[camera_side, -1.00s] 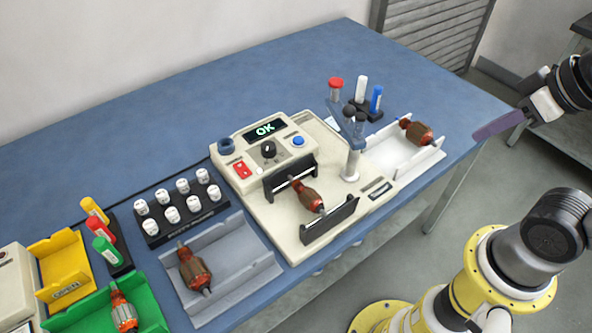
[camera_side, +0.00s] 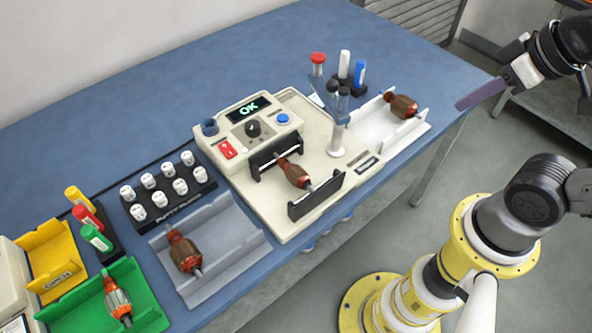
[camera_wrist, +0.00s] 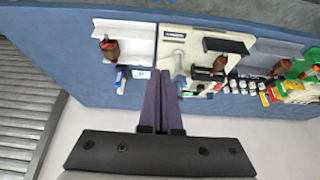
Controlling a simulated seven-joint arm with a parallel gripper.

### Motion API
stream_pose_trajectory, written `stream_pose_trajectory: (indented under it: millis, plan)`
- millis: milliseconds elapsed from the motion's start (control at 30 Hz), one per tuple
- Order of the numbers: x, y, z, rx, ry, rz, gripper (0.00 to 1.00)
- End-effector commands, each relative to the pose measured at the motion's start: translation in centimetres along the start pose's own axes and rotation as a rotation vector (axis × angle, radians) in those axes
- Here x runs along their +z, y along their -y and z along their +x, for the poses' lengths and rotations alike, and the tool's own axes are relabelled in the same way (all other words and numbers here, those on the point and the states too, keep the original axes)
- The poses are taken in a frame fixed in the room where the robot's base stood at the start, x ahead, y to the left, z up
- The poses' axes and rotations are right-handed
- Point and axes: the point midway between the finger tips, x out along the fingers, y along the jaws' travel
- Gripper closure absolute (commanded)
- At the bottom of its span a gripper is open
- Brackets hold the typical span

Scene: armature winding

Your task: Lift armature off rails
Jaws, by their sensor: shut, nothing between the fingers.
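The armature (camera_side: 293,173), with a reddish-brown wound body and a metal shaft, lies across the two black rails (camera_side: 316,194) of the cream tester, whose display reads OK. It also shows in the wrist view (camera_wrist: 218,64). My gripper (camera_side: 461,104) is at the right, out past the table's edge, well apart from the armature. Its long purple fingers lie together with nothing between them; they also show in the wrist view (camera_wrist: 161,100).
A white tray (camera_side: 372,142) with another armature (camera_side: 401,106) stands right of the tester. A grey tray (camera_side: 232,240) holds one more on the left. The blue table (camera_side: 150,120) is clear at the back.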

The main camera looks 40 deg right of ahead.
Motion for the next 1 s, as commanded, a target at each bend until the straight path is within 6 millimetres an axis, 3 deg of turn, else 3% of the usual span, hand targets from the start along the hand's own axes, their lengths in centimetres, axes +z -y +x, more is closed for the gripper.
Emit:
stream_pose_trajectory:
  millis: [100,567,933,1000]
  plan:
    - [0.00,0.00,0.00,0.000,0.000,0.000,1.00]
    - [0.00,0.00,0.00,0.000,0.000,0.000,0.17]
    - [0.09,0.02,-0.01,-0.001,0.004,0.030,0.16]
    - [-0.88,0.10,-0.77,-0.005,-0.014,0.080,0.16]
